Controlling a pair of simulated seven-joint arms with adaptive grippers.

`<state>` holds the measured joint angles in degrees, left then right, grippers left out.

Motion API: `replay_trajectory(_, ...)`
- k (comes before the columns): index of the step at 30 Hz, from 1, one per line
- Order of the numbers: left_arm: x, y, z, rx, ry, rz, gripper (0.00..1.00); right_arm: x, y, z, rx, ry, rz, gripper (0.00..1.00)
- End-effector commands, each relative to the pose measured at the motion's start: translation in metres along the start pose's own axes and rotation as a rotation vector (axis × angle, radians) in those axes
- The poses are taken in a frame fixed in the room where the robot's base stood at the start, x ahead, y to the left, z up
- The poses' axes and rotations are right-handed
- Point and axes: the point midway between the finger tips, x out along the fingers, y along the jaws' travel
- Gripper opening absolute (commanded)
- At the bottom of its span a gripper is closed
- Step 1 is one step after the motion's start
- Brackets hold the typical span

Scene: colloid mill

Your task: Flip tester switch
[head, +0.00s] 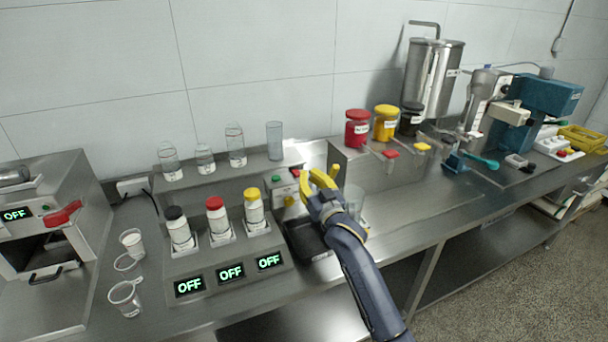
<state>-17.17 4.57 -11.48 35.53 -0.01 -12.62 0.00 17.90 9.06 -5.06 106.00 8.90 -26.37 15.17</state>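A small tester-like box (272,186) with a green and a red button stands at the middle of the bench, partly hidden by my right gripper. A yellow part shows low on its front; I cannot tell which part is its switch. My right gripper (320,173), with yellow fingers, is just right of the box and in front of it, apart at the tips and empty. Whether it touches the box is unclear. A dark tray-like base (308,238) lies below, partly behind my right arm. My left gripper is out of view.
Three bottles with black, red and yellow caps stand in a metal unit (232,252) with OFF displays, to the left. A clear beaker (353,200) stands close right of my gripper. Jars (357,128) stand on a raised shelf behind. Open bench lies to the right.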

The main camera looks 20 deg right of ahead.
Motion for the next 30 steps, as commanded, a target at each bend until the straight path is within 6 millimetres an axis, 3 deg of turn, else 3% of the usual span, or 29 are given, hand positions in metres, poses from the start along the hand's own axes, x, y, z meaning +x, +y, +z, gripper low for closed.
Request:
replay_trajectory(17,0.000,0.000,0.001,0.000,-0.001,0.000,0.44,0.095,0.000,-0.002,-0.001,0.001,0.000,0.00)
replay_trajectory(22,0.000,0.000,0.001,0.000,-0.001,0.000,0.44,0.085,0.000,0.021,0.000,-0.002,0.000,0.00)
replay_trajectory(30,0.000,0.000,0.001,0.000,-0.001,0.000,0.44,0.080,0.000,0.035,0.000,0.001,0.000,0.00)
